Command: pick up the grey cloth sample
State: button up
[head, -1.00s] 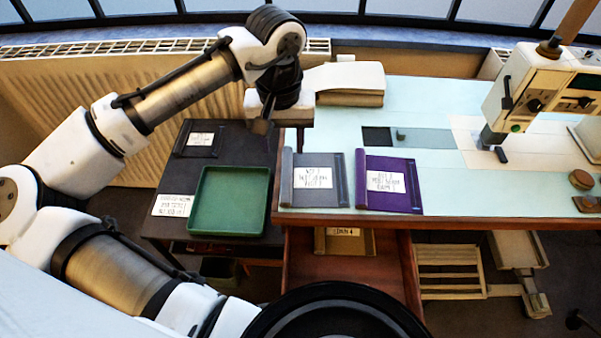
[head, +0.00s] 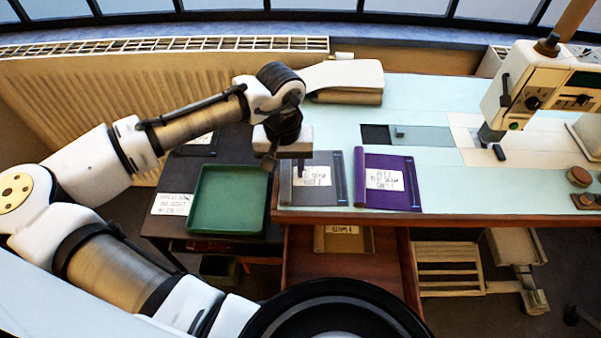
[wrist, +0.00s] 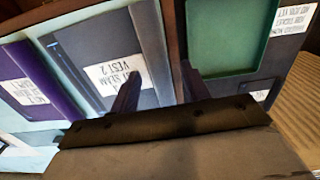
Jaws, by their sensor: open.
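The grey cloth sample (head: 318,199) lies flat near the left front edge of the pale table, with a white label and a rolled left edge. It also shows in the wrist view (wrist: 95,42), its label partly hidden by a finger. My gripper (head: 285,164) is open and empty, over the rolled left edge of the grey sample. In the wrist view my gripper's fingers (wrist: 160,85) appear on either side of that rolled edge. I cannot tell how high above it they are.
A purple sample (head: 388,193) lies just right of the grey one. A green tray (head: 228,230) stands on the lower dark table at left. A folded cloth (head: 345,80) lies behind, and a sewing machine (head: 530,85) stands at right.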

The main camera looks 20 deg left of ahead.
grip_shut()
jog(key=shift+r, duration=0.1)
